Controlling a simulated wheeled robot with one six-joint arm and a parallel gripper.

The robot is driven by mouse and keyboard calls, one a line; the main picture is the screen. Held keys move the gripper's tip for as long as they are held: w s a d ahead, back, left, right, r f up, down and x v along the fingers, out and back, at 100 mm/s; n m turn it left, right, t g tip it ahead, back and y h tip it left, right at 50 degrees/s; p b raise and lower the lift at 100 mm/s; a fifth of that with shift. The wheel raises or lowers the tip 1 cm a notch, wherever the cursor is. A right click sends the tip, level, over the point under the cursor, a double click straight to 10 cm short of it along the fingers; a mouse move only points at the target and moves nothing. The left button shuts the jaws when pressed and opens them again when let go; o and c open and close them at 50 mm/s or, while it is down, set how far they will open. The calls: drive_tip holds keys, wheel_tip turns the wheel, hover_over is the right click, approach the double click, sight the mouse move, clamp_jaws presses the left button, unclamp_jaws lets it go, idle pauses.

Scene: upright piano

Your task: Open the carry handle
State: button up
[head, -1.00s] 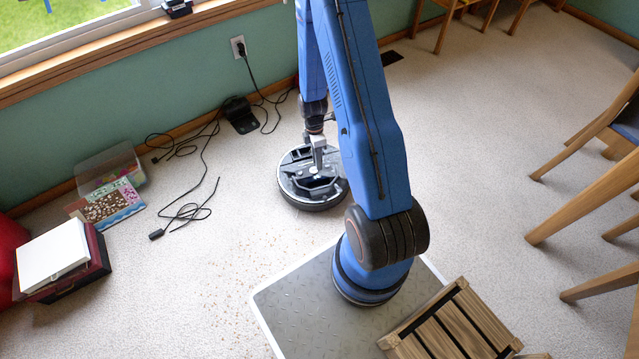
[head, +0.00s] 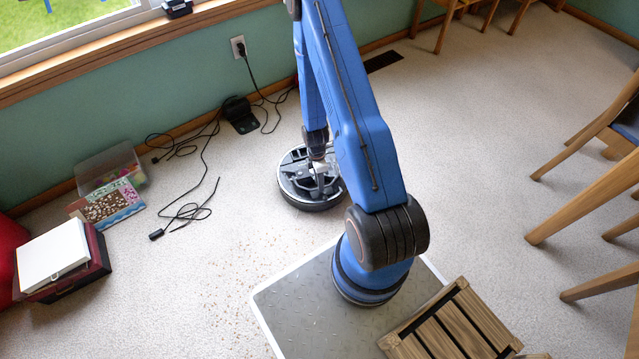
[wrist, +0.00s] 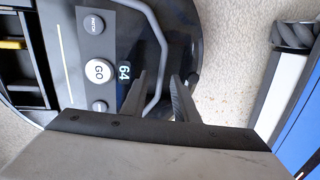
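The robot vacuum (head: 297,194) is a round dark disc on the carpet below my arm. In the wrist view its top shows a panel with a white GO button (wrist: 98,71), smaller round buttons and a lit "64". The carry handle (wrist: 163,45) is a thin grey bent bar beside this panel. My gripper (wrist: 158,80) is open, with its two dark fingers on either side of the bar's lower part. I cannot tell whether either finger touches it. In the head view my gripper (head: 323,180) is over the vacuum, small and partly hidden by my arm.
A black dock (head: 240,115) and loose cables (head: 190,210) lie left of the vacuum, by the wall. A clear bin (head: 108,168) and a box (head: 60,262) stand farther left. A wooden crate (head: 450,325) is at the front. Carpet at the right is open, before the chairs (head: 600,135).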

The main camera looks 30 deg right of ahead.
drive_tip(key=shift+s+f, duration=0.1)
drive_tip(key=shift+f, duration=0.15)
drive_tip(key=shift+c, duration=0.3)
clamp_jaws()
idle(1.1)
